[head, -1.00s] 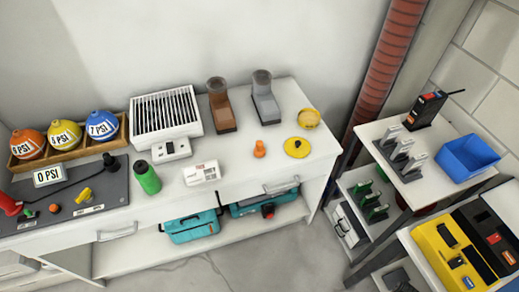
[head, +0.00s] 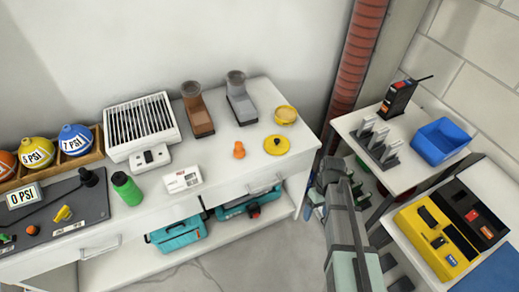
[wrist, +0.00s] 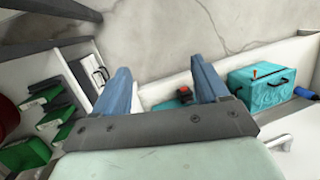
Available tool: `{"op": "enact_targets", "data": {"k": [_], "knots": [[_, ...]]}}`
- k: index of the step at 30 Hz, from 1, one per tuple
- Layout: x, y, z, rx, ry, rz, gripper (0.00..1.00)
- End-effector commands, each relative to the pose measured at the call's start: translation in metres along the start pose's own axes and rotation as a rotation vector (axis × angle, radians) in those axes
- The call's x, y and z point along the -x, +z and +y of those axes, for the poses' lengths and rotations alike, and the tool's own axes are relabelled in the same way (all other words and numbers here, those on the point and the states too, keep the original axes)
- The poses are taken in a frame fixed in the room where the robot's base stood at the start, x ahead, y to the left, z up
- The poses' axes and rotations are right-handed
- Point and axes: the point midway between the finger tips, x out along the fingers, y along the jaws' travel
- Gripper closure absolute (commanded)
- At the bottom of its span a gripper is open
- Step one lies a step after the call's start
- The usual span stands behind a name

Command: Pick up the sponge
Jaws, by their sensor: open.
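I cannot make out a sponge in either view. My gripper (wrist: 160,75) shows in the wrist view with its two blue fingers spread apart and nothing between them. Beyond the fingers are the lower shelf and the concrete floor. In the head view my arm reaches up from the bottom, in the gap between the white bench and the right-hand shelving. The arm hides part of that gap, and the fingertips are hard to make out there.
The white bench (head: 215,172) holds a green bottle (head: 126,188), a yellow disc (head: 276,145) and a yellow bowl (head: 286,115). Teal toolboxes (head: 178,236) sit on its lower shelf. A blue bin (head: 440,141) stands on the right shelving. Green bins (wrist: 28,152) show in the wrist view.

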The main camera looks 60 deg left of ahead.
Motion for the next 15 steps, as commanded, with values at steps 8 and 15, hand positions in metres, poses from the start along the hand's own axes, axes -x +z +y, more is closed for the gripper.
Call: {"op": "enact_targets", "data": {"k": [8, 15], "knots": [[0.096, -0.092, -0.061, 0.1, 0.1, 0.104, 0.26], [0.176, -0.149, -0.133, 0.182, 0.162, 0.195, 0.26]]}}
